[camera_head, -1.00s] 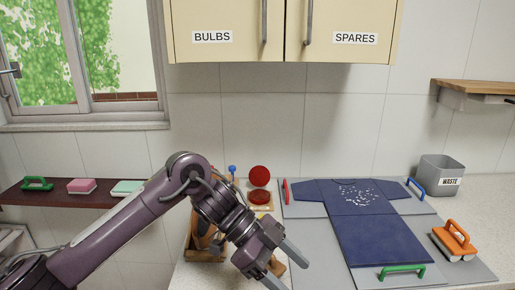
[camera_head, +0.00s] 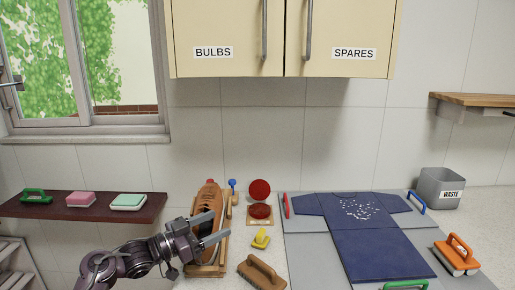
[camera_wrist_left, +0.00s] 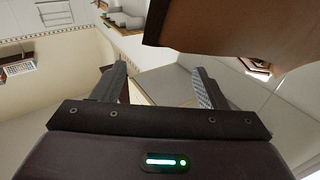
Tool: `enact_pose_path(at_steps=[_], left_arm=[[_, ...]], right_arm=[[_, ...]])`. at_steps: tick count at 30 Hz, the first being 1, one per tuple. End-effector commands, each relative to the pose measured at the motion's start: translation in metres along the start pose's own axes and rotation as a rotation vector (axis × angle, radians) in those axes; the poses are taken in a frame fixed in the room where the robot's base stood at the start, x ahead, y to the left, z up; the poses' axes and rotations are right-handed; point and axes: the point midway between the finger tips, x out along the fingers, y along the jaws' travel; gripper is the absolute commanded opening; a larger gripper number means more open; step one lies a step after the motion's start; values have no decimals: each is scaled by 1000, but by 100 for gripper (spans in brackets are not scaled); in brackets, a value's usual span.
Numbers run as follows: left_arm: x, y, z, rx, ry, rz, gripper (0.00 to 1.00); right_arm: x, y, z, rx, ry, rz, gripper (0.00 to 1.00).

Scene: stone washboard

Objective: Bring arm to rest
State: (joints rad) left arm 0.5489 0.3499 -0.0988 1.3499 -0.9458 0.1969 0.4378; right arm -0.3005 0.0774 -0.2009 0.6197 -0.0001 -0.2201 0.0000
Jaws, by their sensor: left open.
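My left arm (camera_head: 130,261) comes in from the lower left in the head view. Its gripper (camera_head: 222,228) is open, with nothing between the fingers, in front of the wooden rack with a brown bottle-shaped object (camera_head: 208,202). In the left wrist view the two fingers (camera_wrist_left: 165,85) stand apart and empty. A large brown surface (camera_wrist_left: 235,25) fills the upper right there; I cannot tell if it is close enough to touch. My right gripper is not in view.
A wooden brush (camera_head: 262,272) and a yellow item (camera_head: 261,239) lie right of the gripper. A dark blue shirt (camera_head: 375,240) lies on the grey board (camera_head: 310,262). A dark red shelf (camera_head: 75,210) holds sponges at left. An orange-handled brush (camera_head: 457,254) and waste bin (camera_head: 440,190) stand at right.

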Motion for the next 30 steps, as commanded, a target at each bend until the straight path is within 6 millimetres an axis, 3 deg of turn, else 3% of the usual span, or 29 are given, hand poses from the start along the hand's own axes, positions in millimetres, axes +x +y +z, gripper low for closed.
enact_pose_path(at_steps=[3, 6, 9, 15, 16, 23, 26, 30], left_arm=[[-8, -64, -10, 144, -10, -259, 67], [-30, -118, -20, 250, -40, -490, 67], [-59, -161, -28, 321, -81, -696, 67], [-127, -218, -39, 390, -182, -1044, 67], [-125, -214, -13, 366, -212, -1022, 67], [-138, -191, 113, 246, -379, -989, 67], [-150, -171, 178, 183, -467, -972, 67], [-173, -130, 271, 88, -602, -944, 67]], right_arm=[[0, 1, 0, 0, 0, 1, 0], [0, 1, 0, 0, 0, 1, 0], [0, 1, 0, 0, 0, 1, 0], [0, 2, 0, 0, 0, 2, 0], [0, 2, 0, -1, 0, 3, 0], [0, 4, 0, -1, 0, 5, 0], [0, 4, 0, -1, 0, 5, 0], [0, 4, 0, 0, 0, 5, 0]])
